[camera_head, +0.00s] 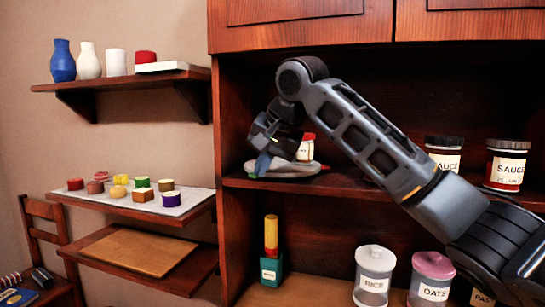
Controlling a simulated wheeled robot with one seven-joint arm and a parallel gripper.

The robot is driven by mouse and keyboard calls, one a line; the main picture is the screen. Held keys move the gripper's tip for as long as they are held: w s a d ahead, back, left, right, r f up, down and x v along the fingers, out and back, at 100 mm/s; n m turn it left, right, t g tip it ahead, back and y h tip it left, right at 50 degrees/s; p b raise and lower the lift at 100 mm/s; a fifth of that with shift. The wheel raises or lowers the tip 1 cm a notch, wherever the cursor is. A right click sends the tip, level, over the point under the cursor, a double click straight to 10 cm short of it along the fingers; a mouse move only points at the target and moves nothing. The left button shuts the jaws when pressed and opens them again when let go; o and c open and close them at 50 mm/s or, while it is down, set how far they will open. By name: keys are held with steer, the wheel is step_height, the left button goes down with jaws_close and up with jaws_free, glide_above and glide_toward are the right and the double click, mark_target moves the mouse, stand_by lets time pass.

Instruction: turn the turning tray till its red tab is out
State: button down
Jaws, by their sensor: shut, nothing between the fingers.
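The turning tray (298,172) is a low grey disc on the cabinet's middle shelf, near the left wall. A small white container with a red top (306,148) stands on it. A blue shape (263,164) shows at the tray's left side, just below my gripper; I cannot tell whether it stands on the tray. My gripper (268,152) points down over the tray's left part. It is shut and empty. I cannot tell whether its tips touch the tray.
Sauce jars (505,165) stand to the right on the same shelf (345,187). Below are a rice jar (373,277), an oats jar (431,281) and a green-and-yellow bottle (271,250). The cabinet's left wall (231,150) is close to my gripper. Wall shelves (150,79) hold vases and blocks.

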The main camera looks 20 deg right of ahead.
steer(key=shift+w+a+r+p, duration=0.1)
steer(key=shift+w+a+p, duration=1.3)
steer(key=shift+p, duration=0.35)
steer(key=shift+w+a+m+h+p, duration=0.25)
steer(key=shift+w+m+h+p, duration=0.2)
steer(key=shift+w+m+p, duration=0.25)
steer(key=shift+w+a+m+h+p, duration=0.25)
steer(key=shift+w+m+h+p, duration=0.3)
steer(key=shift+m, duration=0.25)
steer(key=shift+w+a+p, duration=0.2)
steer(key=shift+w+p, duration=0.3)
steer(key=shift+w, duration=0.35)
